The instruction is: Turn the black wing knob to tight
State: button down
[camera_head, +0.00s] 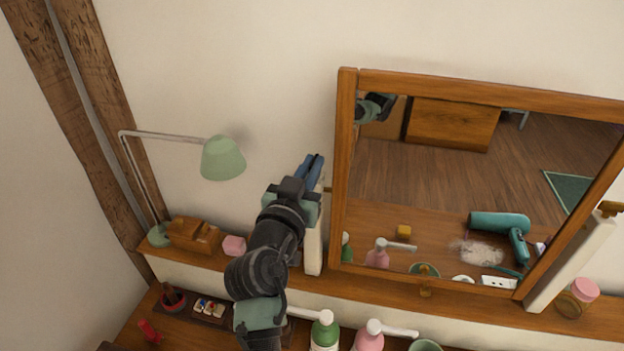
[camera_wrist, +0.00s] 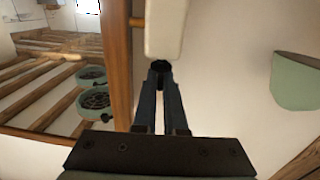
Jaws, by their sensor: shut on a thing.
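The black wing knob (camera_wrist: 160,66) shows in the wrist view as a small dark shape at the fingertips, just below the end of a pale post (camera_wrist: 165,28). My gripper (camera_wrist: 160,82) is shut on it, with the two blue fingers close together. In the head view my gripper (camera_head: 314,168) is at the left side of the wood-framed mirror (camera_head: 347,170), over the top of the left white post (camera_head: 314,248). The knob is hidden there behind my gripper. I cannot tell the knob's turn angle or any tight mark.
A green lamp (camera_head: 222,158) stands left of my arm; its shade also shows at right in the wrist view (camera_wrist: 296,82). A wooden box (camera_head: 194,235) and pink block (camera_head: 234,246) sit on the shelf. Green (camera_head: 325,333) and pink (camera_head: 369,336) pump bottles stand below.

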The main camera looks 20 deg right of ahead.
jog(key=shift+w+a+f+m+g+h+b, duration=0.1)
jog(key=shift+m+g+h+b, duration=0.5)
jog(key=shift+b, duration=1.25)
jog(key=shift+w+a+f+m+g+h+b, duration=0.15)
jog(key=shift+m+g+h+b, duration=0.45)
jog(key=shift+b, duration=1.25)
jog(key=shift+s+d+f+m+g+h+b, duration=0.1)
jog(key=shift+m+g+h+b, duration=0.5)
jog(key=shift+b, duration=1.25)
jog(key=m+g+h+b, duration=0.1)
jog(key=b, duration=0.1)
jog(key=m+g+h+b, duration=0.1)
jog(key=g+b, duration=0.1)
jog(key=shift+w+a+r+g, duration=0.1)
jog(key=shift+w+r+g, duration=0.1)
jog(key=shift+g, duration=0.1)
jog(key=shift+w+r+m+g+h+b, duration=0.1)
jog(key=shift+m+g+h+b, duration=0.25)
jog(key=shift+m+g, duration=0.5)
jog(key=shift+w+r+m+g+h+b, duration=0.1)
jog(key=shift+m+g+h+b, duration=0.3)
jog(key=shift+g, duration=0.65)
jog(key=shift+f+m+g, duration=0.1)
jog(key=shift+m+g, duration=0.75)
jog(key=shift+g, duration=0.25)
jog(key=c, duration=1)
grip_release()
jog(key=shift+a, duration=0.1)
